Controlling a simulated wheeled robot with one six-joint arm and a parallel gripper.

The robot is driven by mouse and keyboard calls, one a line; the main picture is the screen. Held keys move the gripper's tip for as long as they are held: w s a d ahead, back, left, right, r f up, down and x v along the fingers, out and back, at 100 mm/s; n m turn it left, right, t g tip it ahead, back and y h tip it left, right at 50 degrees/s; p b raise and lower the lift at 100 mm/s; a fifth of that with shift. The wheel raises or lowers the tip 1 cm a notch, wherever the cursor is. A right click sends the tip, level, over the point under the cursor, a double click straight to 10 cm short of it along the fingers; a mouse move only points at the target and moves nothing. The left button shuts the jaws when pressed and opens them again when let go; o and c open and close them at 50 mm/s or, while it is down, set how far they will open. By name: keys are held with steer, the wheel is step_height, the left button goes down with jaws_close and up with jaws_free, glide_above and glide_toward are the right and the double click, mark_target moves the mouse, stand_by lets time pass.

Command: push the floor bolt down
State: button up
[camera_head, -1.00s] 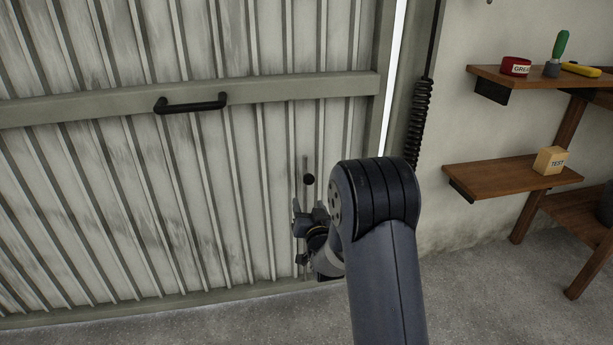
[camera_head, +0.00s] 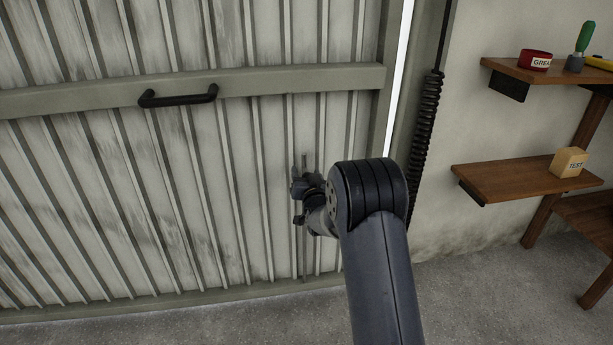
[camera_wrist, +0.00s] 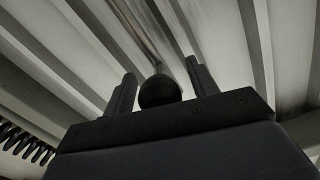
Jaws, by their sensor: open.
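The floor bolt (camera_head: 305,262) is a thin upright rod on the ribbed metal door, near its right edge. Its top end shows just above my gripper and its lower part runs down towards the door's bottom rail. Its round black knob (camera_wrist: 160,91) shows in the wrist view between my two fingers. My gripper (camera_head: 297,187) is open at the bolt, with one finger on each side of the knob. I cannot tell whether either finger touches it. In the head view the knob is hidden by my gripper.
A black door handle (camera_head: 178,96) is on the crossbar to the upper left. A coiled black cable (camera_head: 426,125) hangs right of the door. Wooden shelves (camera_head: 510,178) with a yellow box (camera_head: 568,162) stand at the right. The floor before the door is clear.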

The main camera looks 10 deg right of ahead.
steer(key=shift+c, duration=0.5)
jaws_close()
step_height(320, 180, down, 4)
steer(key=b, duration=0.3)
steer(key=shift+r, duration=0.15)
steer(key=shift+s, duration=0.1)
steer(key=shift+c, duration=0.8)
jaws_free()
steer(key=shift+o, duration=1.3)
